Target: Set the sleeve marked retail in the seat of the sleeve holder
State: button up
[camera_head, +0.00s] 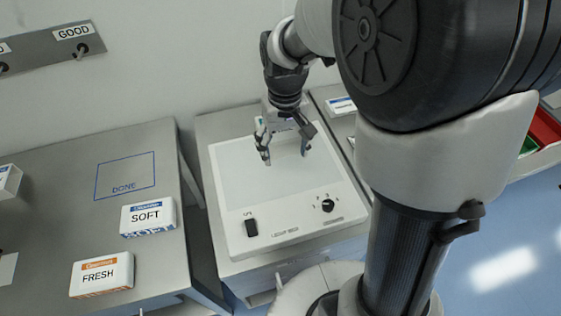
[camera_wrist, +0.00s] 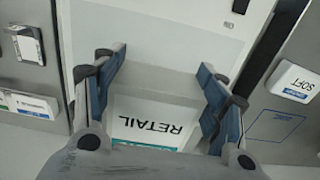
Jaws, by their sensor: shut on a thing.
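The white sleeve marked RETAIL (camera_wrist: 150,125), with a green band, is between the fingers of my gripper (camera_wrist: 160,78) in the wrist view. Its lettering appears upside down there. My gripper is shut on it. In the head view my gripper (camera_head: 284,154) is over the back part of the white light box (camera_head: 238,180), fingers pointing down. Little of the sleeve shows there, and its clearance from the box is unclear. I cannot make out the sleeve holder for certain in either view.
The left table carries sleeves marked SOFT (camera_head: 147,216) and FRESH (camera_head: 101,274) and a blue DONE outline (camera_head: 125,176). Another sleeve (camera_head: 341,104) lies right of the light box. Red and green bins (camera_head: 545,128) stand far right. A GOOD sign (camera_head: 73,32) hangs on the wall.

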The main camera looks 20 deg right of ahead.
aim_at(284, 184)
notch_tip(284, 184, down, 13)
jog(key=b, duration=0.3)
jog(key=shift+d+r, duration=0.15)
jog(key=shift+r, duration=0.05)
jog(key=shift+f+b, duration=0.2)
jog(key=shift+b, duration=0.1)
jog(key=o, duration=1.2)
